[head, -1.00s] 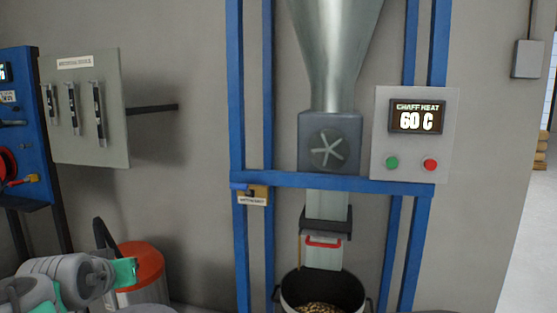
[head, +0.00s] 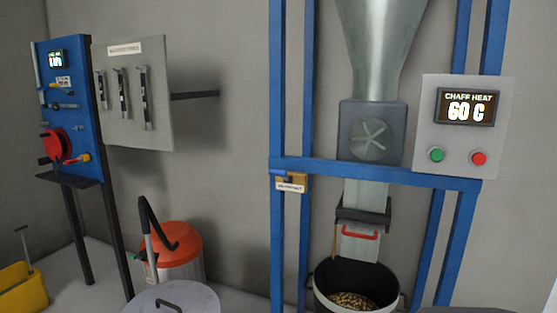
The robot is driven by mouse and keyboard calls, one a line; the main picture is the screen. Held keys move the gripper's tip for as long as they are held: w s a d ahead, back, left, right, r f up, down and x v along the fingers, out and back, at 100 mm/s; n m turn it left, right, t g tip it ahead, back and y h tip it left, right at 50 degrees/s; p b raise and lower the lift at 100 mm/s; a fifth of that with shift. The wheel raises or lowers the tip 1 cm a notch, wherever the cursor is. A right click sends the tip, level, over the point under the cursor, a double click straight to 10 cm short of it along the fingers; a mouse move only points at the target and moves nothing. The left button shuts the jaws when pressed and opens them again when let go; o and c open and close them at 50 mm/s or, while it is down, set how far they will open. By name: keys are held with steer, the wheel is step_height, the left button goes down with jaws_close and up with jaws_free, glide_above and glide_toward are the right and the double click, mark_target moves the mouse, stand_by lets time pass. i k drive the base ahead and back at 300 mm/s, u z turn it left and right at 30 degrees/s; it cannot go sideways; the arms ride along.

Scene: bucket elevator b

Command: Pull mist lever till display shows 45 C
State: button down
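The display (head: 468,107) on a grey panel reads "CHAFF HEAT 60 C". A green button (head: 437,155) and a red button (head: 478,158) sit below it. A red handle (head: 360,235) is on the chute below the fan housing. My gripper is not in view.
A pot (head: 322,299) of grain stands under the chute. An orange-topped canister (head: 172,241) and a round grey lid (head: 174,300) stand at the lower left. A blue control board (head: 72,110), a grey tool board (head: 155,95) and a yellow bucket (head: 22,288) are further left.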

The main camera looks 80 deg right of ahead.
mark_target(287, 179)
steer(key=k, duration=0.45)
steer(key=z, duration=0.05)
steer(key=i, duration=0.45)
steer(key=z, duration=0.7)
